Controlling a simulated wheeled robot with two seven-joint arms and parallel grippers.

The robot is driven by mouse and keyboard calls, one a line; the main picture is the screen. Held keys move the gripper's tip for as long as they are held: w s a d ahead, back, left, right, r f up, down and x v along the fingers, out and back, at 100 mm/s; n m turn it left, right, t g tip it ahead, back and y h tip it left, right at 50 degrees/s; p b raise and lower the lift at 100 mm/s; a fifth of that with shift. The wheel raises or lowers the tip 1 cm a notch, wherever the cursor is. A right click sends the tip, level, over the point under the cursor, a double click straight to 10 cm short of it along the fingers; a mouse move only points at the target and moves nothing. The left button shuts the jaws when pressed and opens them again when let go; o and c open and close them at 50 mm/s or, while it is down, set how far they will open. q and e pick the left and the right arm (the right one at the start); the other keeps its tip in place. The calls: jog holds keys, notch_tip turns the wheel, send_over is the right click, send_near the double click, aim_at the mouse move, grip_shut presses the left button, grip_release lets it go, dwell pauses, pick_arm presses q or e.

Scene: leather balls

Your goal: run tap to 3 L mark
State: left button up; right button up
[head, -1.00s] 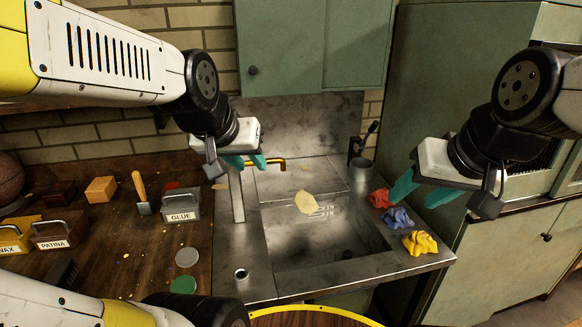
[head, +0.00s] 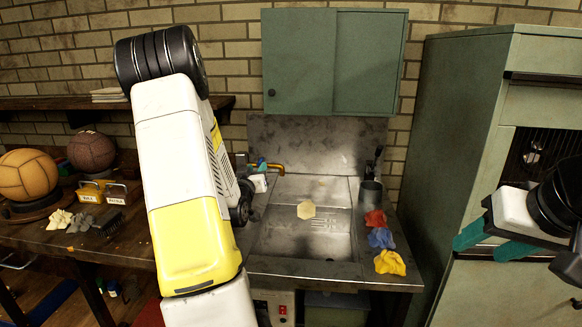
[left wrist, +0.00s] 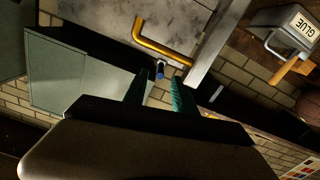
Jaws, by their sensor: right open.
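The brass tap spout (head: 277,168) stands at the back left of the steel sink (head: 290,238). In the left wrist view the brass spout (left wrist: 162,42) shows close, with a small blue-tipped part (left wrist: 160,69) beside it. My left gripper (left wrist: 158,78) is open, its teal fingers apart, with the blue tip between or just beyond the fingertips; contact cannot be told. In the head view my left arm hides most of this gripper. My right gripper (head: 492,242) is open and empty in front of the green cabinet. No litre mark can be made out.
A pale flat piece (head: 306,209) lies in the sink. Balls (head: 27,174) stand at left.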

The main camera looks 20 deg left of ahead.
aim_at(261, 160)
pick_arm(q)
jog(key=shift+x, duration=3.8)
jog(key=shift+a, duration=0.1)
grip_shut()
